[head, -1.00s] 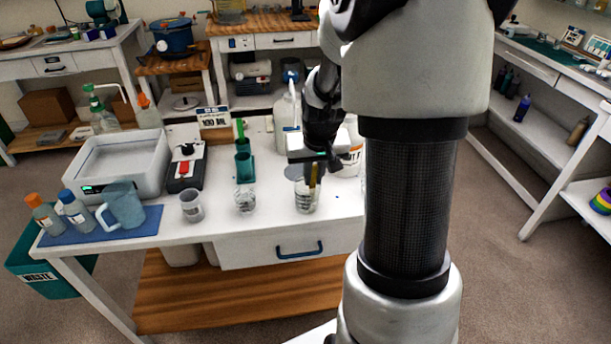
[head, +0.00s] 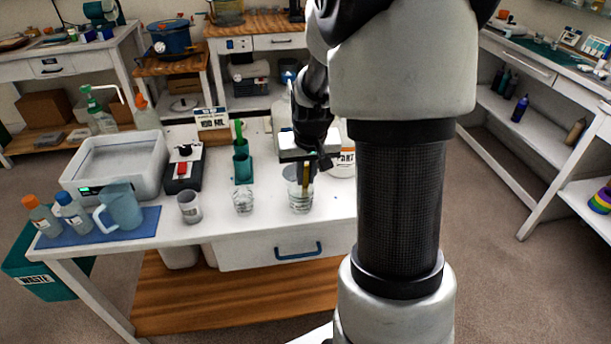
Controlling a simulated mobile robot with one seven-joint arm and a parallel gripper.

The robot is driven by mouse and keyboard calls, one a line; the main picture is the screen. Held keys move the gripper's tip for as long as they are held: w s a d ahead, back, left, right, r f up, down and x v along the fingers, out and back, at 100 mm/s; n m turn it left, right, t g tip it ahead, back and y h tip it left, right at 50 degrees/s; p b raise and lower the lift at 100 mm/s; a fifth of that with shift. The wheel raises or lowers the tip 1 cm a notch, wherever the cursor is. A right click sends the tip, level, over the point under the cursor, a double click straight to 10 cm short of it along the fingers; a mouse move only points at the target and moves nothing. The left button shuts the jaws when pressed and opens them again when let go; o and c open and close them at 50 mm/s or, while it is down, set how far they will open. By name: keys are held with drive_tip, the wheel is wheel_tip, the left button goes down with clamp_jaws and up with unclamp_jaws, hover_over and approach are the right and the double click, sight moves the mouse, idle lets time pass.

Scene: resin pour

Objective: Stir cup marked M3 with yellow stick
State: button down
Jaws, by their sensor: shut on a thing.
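My gripper (head: 310,163) is above the right-hand clear cup, shut on the yellow stick (head: 305,178). The stick points down into this cup (head: 300,199), which stands near the table's front edge. Two more cups stand to its left: a clear one (head: 243,203) in the middle and a greyish one (head: 190,207) further left. The markings on the cups are too small to read, so I cannot tell which is M3. The stick's lower tip is hard to make out inside the cup.
A green holder (head: 243,168) with a green-handled tool stands behind the middle cup. A white tub (head: 343,163) is close behind the right cup.

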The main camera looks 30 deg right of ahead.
drive_tip(key=w+p+v, duration=0.1)
drive_tip(key=p+v, duration=0.5)
drive_tip(key=v, duration=0.3)
drive_tip(key=shift+r, duration=0.3)
idle(0.3)
drive_tip(key=shift+s+d+r+p, duration=0.1)
drive_tip(key=shift+d+p, duration=0.05)
drive_tip(key=shift+p, duration=0.15)
wheel_tip(320, 180, up, 5)
drive_tip(key=p, duration=0.3)
